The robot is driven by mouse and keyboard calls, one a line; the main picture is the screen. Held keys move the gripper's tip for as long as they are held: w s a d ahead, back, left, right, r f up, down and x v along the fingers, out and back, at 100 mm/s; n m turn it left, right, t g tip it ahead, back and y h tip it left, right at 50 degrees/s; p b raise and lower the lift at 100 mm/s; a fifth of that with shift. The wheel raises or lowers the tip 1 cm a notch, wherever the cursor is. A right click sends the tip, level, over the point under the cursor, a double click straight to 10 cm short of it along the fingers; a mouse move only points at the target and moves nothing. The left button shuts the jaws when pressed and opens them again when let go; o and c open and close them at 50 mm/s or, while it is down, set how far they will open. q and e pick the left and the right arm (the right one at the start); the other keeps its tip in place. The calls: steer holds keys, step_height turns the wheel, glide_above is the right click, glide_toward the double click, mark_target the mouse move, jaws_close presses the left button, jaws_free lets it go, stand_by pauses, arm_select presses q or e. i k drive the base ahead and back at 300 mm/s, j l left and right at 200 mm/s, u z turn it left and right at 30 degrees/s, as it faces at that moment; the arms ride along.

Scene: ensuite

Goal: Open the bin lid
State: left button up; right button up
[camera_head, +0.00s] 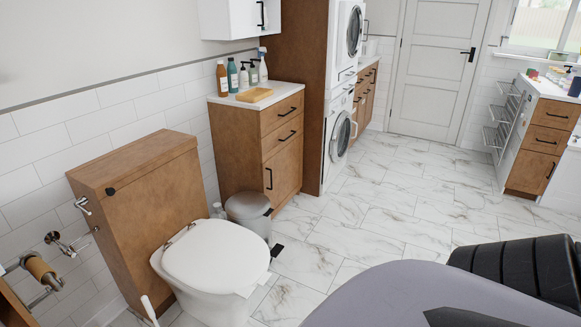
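The bin (257,224) is a small grey pedal bin on the floor between the toilet and the wooden cabinet. Its rounded grey lid (247,205) looks closed. A black pedal (277,250) shows low at its front. The toilet hides part of the bin's left side and base. Neither of my grippers shows in the head view. Grey and black parts of my own body fill the lower right corner.
The white toilet (205,255) stands close to the bin's front left. A wooden cabinet (285,157) with bottles and a tray on top is just behind the bin. The marble-tiled floor (370,215) to the right is clear.

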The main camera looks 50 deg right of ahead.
mark_target(246, 205)
steer(key=z, duration=1.5)
steer(key=i+l+z, duration=0.3)
steer(key=i, duration=0.3)
steer(key=i+l+z, duration=0.3)
steer(key=i, duration=0.3)
steer(key=i+z, duration=0.3)
steer(key=i, duration=0.35)
steer(key=i+l+u, duration=0.2)
steer(key=i, duration=0.95)
steer(key=i+u, duration=0.45)
steer(key=i+l+u, duration=0.15)
steer(key=u, duration=0.35)
steer(key=i+l+u, duration=0.2)
steer(key=u, duration=0.25)
steer(key=i+l+u, duration=0.15)
steer(key=l+u, duration=0.25)
steer(key=i+l+u, duration=0.15)
steer(key=u, duration=0.3)
steer(key=l+u, duration=0.4)
